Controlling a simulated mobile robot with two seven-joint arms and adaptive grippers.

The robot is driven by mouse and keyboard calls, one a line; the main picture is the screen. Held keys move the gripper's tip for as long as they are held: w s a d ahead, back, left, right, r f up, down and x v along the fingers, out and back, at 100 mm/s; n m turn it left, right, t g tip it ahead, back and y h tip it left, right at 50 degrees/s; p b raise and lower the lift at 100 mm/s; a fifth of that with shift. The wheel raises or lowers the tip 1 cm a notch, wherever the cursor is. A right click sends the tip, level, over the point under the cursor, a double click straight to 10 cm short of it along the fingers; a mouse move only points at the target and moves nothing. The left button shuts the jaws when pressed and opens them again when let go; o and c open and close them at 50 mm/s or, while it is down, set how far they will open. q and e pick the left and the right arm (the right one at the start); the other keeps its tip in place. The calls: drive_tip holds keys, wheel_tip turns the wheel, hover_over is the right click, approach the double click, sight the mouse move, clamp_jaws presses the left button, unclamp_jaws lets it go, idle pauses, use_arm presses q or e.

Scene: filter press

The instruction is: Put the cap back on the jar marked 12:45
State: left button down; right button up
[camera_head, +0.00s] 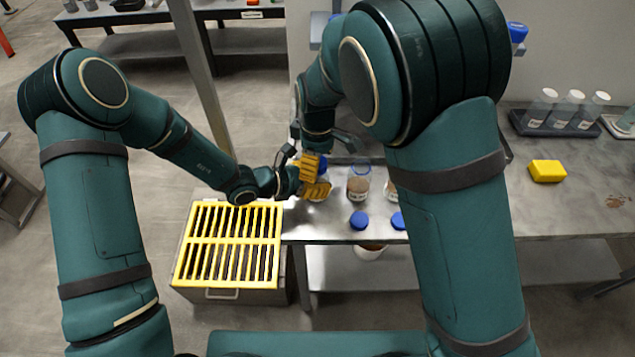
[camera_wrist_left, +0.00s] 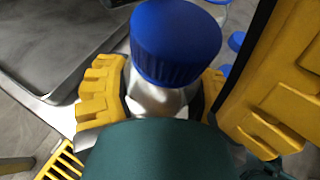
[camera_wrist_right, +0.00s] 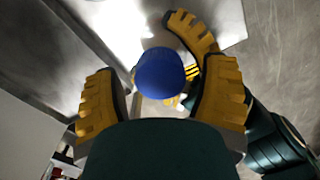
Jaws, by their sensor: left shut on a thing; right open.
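My left gripper (camera_head: 314,187) is shut on a clear jar (camera_wrist_left: 158,100) at the left end of the steel bench. A blue cap (camera_wrist_left: 176,42) sits on top of this jar; whether it is threaded on cannot be told. The cap also shows in the right wrist view (camera_wrist_right: 160,73), between the spread yellow fingers of my right gripper (camera_wrist_right: 160,95). The right gripper is open above the jar, with its fingers on either side of the cap. The held jar's label is hidden, and no 12:45 mark can be read.
A jar with brown contents (camera_head: 358,184) stands right of the grippers. Two loose blue caps (camera_head: 359,220) (camera_head: 398,221) lie at the bench's front edge. A yellow grate (camera_head: 228,243) is to the left. A yellow block (camera_head: 547,171) and a rack of bottles (camera_head: 560,124) are farther right.

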drive_tip(key=shift+r, duration=0.15)
drive_tip(key=shift+r, duration=2.15)
drive_tip(key=o, duration=0.5)
drive_tip(key=shift+c, duration=0.2)
drive_tip(key=shift+r, duration=0.1)
wheel_tip(320, 180, up, 12)
